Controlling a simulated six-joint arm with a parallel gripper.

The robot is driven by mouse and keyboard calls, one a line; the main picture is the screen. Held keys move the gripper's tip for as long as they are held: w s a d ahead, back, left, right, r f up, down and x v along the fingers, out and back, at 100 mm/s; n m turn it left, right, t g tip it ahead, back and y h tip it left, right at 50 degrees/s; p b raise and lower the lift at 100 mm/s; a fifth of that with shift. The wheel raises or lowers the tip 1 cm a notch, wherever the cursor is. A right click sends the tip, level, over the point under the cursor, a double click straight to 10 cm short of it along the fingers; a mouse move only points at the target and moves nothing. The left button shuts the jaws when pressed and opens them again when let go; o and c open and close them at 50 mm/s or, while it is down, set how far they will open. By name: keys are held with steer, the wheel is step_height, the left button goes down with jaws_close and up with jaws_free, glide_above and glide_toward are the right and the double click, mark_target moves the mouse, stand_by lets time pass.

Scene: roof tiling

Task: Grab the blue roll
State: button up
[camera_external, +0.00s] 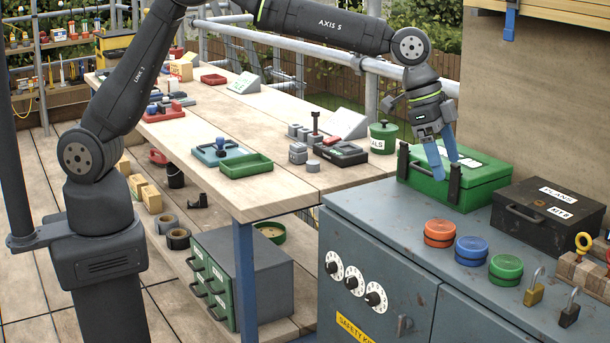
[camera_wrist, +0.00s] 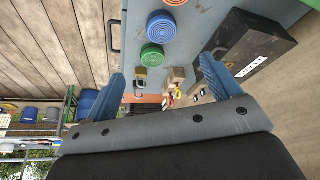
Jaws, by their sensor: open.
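The blue roll (camera_external: 471,250) is a short round piece with a ringed top, lying flat on the grey-blue cabinet top. It sits between an orange roll (camera_external: 439,233) and a green roll (camera_external: 506,269), with small gaps. In the wrist view the blue roll (camera_wrist: 161,27) shows in the upper middle, beyond the fingertips. My gripper (camera_external: 443,163) has blue fingers spread apart with nothing between them. It is in the air, overlapping the green box in the external view, up and left of the blue roll. The fingers also show in the wrist view (camera_wrist: 161,72).
A green box (camera_external: 480,181) with black latches and a black case (camera_external: 549,211) stand behind the rolls. Two padlocks (camera_external: 534,288) and wooden blocks are on the right. Bare cabinet top (camera_external: 390,222) lies left of the rolls. A workbench (camera_external: 290,187) with tools is further left.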

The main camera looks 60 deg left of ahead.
glide_toward(471, 242)
steer(key=x, duration=0.4)
steer(key=shift+s+f, duration=0.1)
steer(key=shift+f, duration=0.35)
steer(key=shift+d+x, duration=0.2)
steer(key=shift+x, duration=2.45)
steer(key=shift+r, duration=0.1)
steer(key=c, duration=1.1)
steer(key=shift+r, duration=0.1)
